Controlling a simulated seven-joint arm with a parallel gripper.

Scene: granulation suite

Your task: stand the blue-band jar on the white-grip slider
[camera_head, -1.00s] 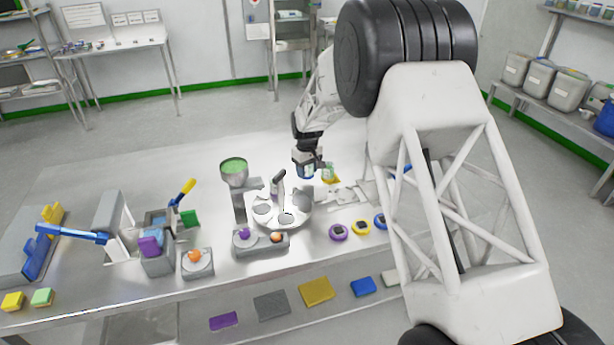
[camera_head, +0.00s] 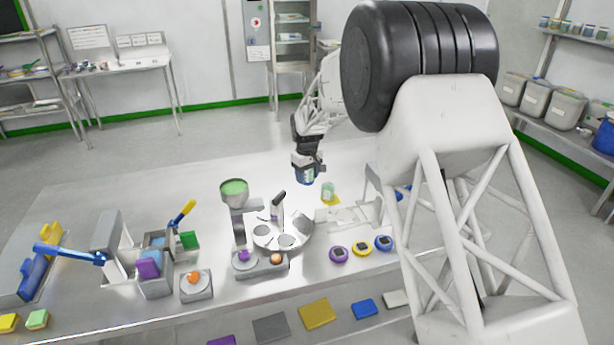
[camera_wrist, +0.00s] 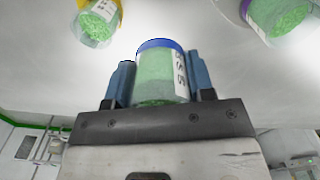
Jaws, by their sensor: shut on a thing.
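My gripper (camera_head: 306,168) is shut on the blue-band jar (camera_head: 304,177) and holds it above the table's back part. In the wrist view the blue-band jar (camera_wrist: 160,75) sits between both fingers, with green granules inside, a blue band and a white label. A pale flat fixture (camera_head: 345,215) lies on the table, in front and to the right of the held jar, partly hidden by my arm. I cannot make out for sure which part is the white-grip slider.
A yellow-band jar (camera_head: 328,191) stands on the table near the held jar; a purple-band jar (camera_wrist: 280,18) shows in the wrist view. A round turntable (camera_head: 282,236) and a green-filled hopper (camera_head: 234,188) are to the left.

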